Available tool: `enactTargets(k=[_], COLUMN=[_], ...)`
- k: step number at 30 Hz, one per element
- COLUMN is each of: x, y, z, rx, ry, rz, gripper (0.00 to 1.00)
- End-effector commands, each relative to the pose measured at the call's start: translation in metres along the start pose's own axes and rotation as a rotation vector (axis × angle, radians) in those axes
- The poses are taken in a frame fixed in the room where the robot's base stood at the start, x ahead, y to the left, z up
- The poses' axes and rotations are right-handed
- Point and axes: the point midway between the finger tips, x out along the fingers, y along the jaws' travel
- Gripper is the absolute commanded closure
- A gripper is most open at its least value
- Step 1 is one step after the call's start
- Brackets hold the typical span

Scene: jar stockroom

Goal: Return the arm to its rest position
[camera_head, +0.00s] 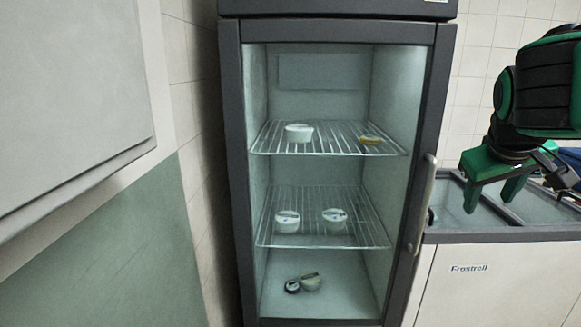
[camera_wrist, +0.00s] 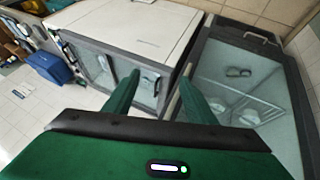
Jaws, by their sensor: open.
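My gripper (camera_head: 490,192) is at the right of the head view, in front of the low chest freezer. Its green fingers point down, stand apart and hold nothing. In the wrist view my gripper's two green fingers (camera_wrist: 156,98) are also spread, with nothing between them. My black and green arm comes in from the right edge of the head view, bent downward at the wrist.
An upright glass-front fridge (camera_head: 229,180) stands left of my gripper, with a handle (camera_head: 422,205) at its right side. White tubs (camera_head: 299,132) sit on its shelves. The chest freezer (camera_head: 495,285) is at right. A grey panel (camera_head: 70,95) fills the left.

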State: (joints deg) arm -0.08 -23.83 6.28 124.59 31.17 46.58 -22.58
Motion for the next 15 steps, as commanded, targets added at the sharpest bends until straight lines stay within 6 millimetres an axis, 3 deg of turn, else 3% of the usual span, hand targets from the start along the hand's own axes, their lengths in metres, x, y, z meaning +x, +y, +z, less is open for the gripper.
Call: enactTargets(k=[1, 3, 9, 12, 15], x=[0.015, 0.033, 0.060, 0.063, 0.063], y=[0.008, 0.012, 0.003, -0.009, -0.017], z=[0.032, 0.074, 0.192, 0.234, 0.261], rx=[0.056, 0.134, 0.361, 0.450, 0.509], ry=[-0.067, -0.158, -0.405, -0.500, -0.561], rz=[-0.017, -0.047, -0.142, -0.184, -0.213], gripper=[0.49, 0.49, 0.49, 0.49, 0.49])
